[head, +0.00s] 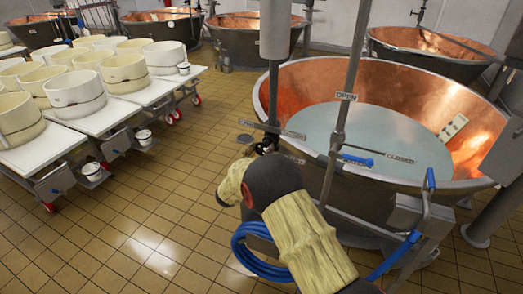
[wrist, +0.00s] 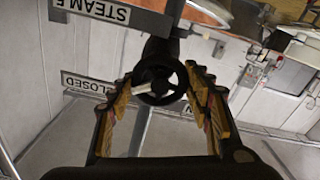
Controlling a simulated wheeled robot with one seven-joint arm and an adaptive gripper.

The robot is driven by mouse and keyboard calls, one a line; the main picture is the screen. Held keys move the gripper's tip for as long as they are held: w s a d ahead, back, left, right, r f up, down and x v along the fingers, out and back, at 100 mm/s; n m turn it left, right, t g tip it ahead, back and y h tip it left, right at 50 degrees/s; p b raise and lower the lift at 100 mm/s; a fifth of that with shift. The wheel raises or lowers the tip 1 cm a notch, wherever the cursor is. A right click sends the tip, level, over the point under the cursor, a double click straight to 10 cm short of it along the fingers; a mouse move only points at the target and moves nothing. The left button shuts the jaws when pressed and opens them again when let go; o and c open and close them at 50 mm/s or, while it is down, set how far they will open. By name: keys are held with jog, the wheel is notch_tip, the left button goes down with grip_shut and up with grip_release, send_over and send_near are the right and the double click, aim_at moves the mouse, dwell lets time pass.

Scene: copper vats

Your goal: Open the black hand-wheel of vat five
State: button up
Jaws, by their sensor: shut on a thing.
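The black hand-wheel (wrist: 161,98) sits in the middle of the wrist view, on a pipe beside a sign reading STEAM (wrist: 92,10), its last character partly cut. My gripper (wrist: 160,88) has one yellow-and-black finger on each side of the wheel and is shut on its rim. A CLOSED sign (wrist: 88,84) lies just left of the wheel. In the head view my gripper (head: 264,148) is at the near left side of the large copper vat (head: 290,90), which holds pale liquid (head: 375,135). The wheel is mostly hidden there by my gripper and arm.
A blue hose (head: 245,250) hangs below. Tables with white moulds (head: 75,92) stand left; tiled floor (head: 165,190) between is clear.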

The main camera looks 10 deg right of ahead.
jog(key=shift+p, duration=0.45)
jog(key=n+p, duration=0.3)
jog(key=p, duration=0.2)
jog(key=shift+r+n, duration=0.2)
jog(key=shift+n, duration=0.2)
jog(key=n+p, duration=0.4)
jog(key=shift+a+f+n, duration=0.1)
jog(key=shift+f+n, duration=0.05)
jog(key=shift+n, duration=0.15)
jog(key=n+p, duration=0.3)
jog(key=shift+n, duration=0.3)
jog(key=shift+f+n+p, duration=0.15)
jog(key=shift+n+p, duration=0.5)
jog(key=shift+n, duration=0.5)
jog(key=shift+f+n+p, duration=0.1)
jog(key=shift+n+p, duration=0.5)
jog(key=shift+n, duration=0.55)
jog(key=o, duration=1.2)
jog(key=shift+c, duration=0.2)
